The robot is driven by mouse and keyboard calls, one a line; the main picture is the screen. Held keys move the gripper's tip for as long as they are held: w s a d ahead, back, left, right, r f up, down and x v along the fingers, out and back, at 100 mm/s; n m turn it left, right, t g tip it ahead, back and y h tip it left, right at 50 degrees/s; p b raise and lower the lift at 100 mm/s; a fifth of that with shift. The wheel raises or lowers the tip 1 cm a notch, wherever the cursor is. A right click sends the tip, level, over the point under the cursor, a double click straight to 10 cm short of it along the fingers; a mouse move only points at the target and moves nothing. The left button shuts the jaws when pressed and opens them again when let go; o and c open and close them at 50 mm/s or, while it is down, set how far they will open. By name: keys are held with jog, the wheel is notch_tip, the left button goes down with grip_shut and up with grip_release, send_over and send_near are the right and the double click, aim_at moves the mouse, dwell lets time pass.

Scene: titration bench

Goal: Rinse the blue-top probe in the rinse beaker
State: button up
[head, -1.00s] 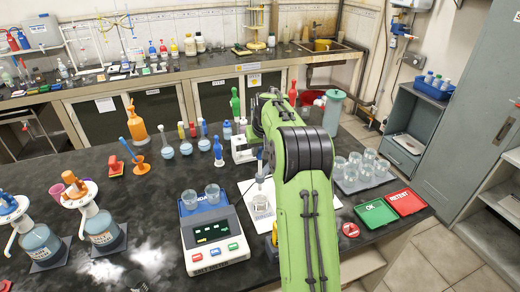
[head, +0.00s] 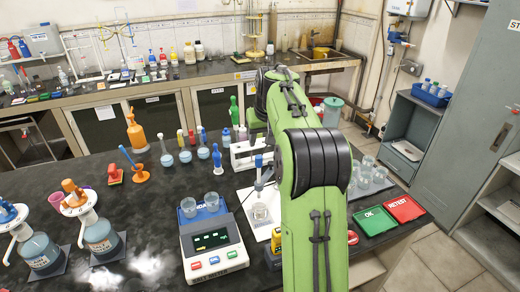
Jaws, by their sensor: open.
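A slim probe with a blue top (head: 258,162) stands upright in the head view, just left of my green arm. Its lower end reaches down to a clear glass beaker (head: 261,212) on a white mat; I cannot tell whether the tip is inside the glass. No label marks a rinse beaker that I can read. Two more glass beakers (head: 188,208) stand on the blue back part of the meter (head: 212,245). My arm reaches forward over the bench and bends down beyond the probe. My gripper is hidden behind the arm.
A white rack (head: 243,154) stands behind the probe. Several glass beakers on a tray (head: 379,188) are right of my arm, with green OK (head: 375,221) and red RETEST (head: 404,208) trays nearby. Flasks and bottles stand at left.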

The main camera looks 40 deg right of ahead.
jog(key=v, duration=0.5)
jog(key=shift+w+p, duration=0.1)
jog(key=shift+p, duration=0.2)
jog(key=s+a+r+n, duration=0.2)
jog(key=s+a+r, duration=0.1)
jog(key=s+a, duration=1)
jog(key=s+a+f+n, duration=0.1)
jog(key=s+a+f, duration=0.3)
jog(key=s, duration=0.3)
jog(key=s+a+f+t+y, duration=0.1)
jog(key=s+a+f, duration=0.4)
jog(key=s, duration=0.3)
jog(key=shift+s+a+n, duration=0.25)
jog(key=shift+a+n, duration=0.15)
jog(key=shift+a, duration=0.15)
